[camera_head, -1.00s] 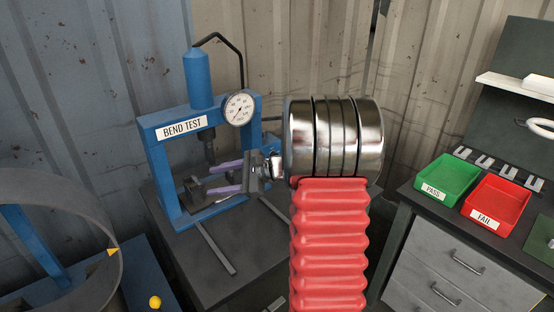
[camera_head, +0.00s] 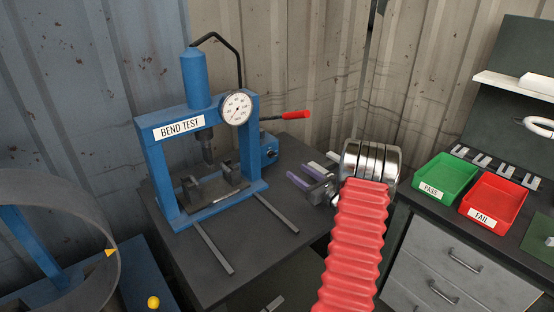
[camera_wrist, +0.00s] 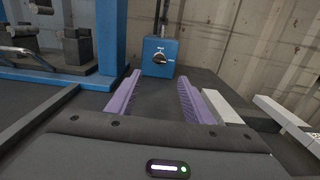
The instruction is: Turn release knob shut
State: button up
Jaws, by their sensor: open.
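The release knob (camera_wrist: 160,57) is a small dark and silver knob on the front of a blue pump box (camera_wrist: 152,48), straight ahead in the wrist view. Marks beside it are too small to read. In the head view the knob (camera_head: 271,154) is a tiny dark spot on the side of the blue box (camera_head: 266,141), right of the press. My gripper (camera_head: 309,172) has two purple fingers and is open and empty. It is to the right of the box, apart from it. In the wrist view the gripper (camera_wrist: 159,82) points at the box, with the knob beyond and between the fingertips.
The blue BEND TEST press (camera_head: 153,150) with its gauge (camera_head: 236,108) stands left of the pump box. A red-handled lever (camera_head: 295,115) sticks out above the box. Green (camera_head: 444,180) and red (camera_head: 494,200) trays sit on the right bench. Dark tabletop lies clear before the box.

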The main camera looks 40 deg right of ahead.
aim_at(274, 155)
jog(key=shift+w, duration=0.1)
jog(key=w, duration=0.4)
jog(key=w+d, duration=0.1)
jog(key=w, duration=0.8)
jog(key=shift+w+d, duration=0.25)
jog(key=shift+w, duration=0.1)
jog(key=shift+c, duration=0.6)
jog(key=c, duration=0.9)
